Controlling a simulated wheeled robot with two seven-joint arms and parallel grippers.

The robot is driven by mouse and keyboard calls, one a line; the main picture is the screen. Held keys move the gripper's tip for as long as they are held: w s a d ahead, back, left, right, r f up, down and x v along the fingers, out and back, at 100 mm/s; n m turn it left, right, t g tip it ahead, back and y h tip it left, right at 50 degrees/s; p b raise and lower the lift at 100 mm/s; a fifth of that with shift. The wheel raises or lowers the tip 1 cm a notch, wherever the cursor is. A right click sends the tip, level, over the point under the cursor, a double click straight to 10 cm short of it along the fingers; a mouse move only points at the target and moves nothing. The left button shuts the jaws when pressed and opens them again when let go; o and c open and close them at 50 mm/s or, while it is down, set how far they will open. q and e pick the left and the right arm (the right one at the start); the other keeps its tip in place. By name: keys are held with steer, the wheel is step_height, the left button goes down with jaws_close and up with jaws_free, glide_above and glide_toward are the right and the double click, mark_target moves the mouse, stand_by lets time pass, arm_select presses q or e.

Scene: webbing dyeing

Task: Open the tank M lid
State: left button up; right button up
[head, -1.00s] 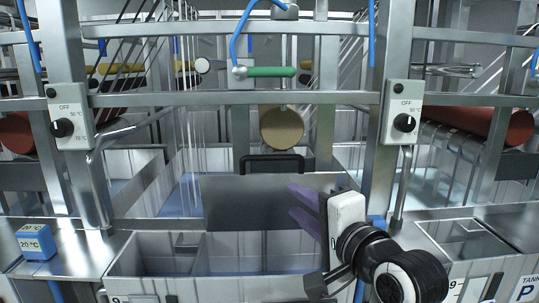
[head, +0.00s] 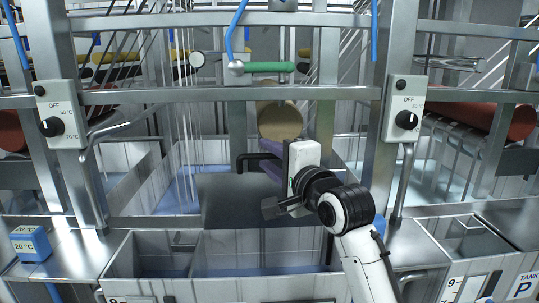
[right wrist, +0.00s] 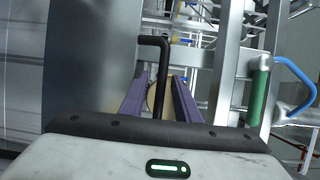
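A flat grey metal lid (head: 230,203) lies over the back of the central tank; no letter M is readable. Its black bar handle (head: 242,160) stands at the lid's far edge, its right part hidden behind my right gripper (head: 266,160). In the right wrist view the handle (right wrist: 159,85) runs between the two purple fingers of my right gripper (right wrist: 159,95). The fingers are apart, with gaps beside the handle, so it is open. My left gripper is not in view.
Steel posts with dial boxes (head: 62,118) (head: 404,112) flank the lid. A green-handled lever (head: 268,67) and a tan roller (head: 280,120) are beyond it. An open tank compartment (head: 255,255) lies in front. A blue temperature block (head: 31,243) sits at left.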

steer(key=shift+c, duration=0.4)
jaws_close()
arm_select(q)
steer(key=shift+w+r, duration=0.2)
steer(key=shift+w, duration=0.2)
arm_select(e)
steer(key=shift+w, duration=0.1)
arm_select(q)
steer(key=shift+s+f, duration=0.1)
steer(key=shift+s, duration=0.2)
arm_select(e)
steer(key=w, duration=0.5)
steer(key=shift+r, duration=0.1)
steer(key=shift+o, duration=0.4)
jaws_free()
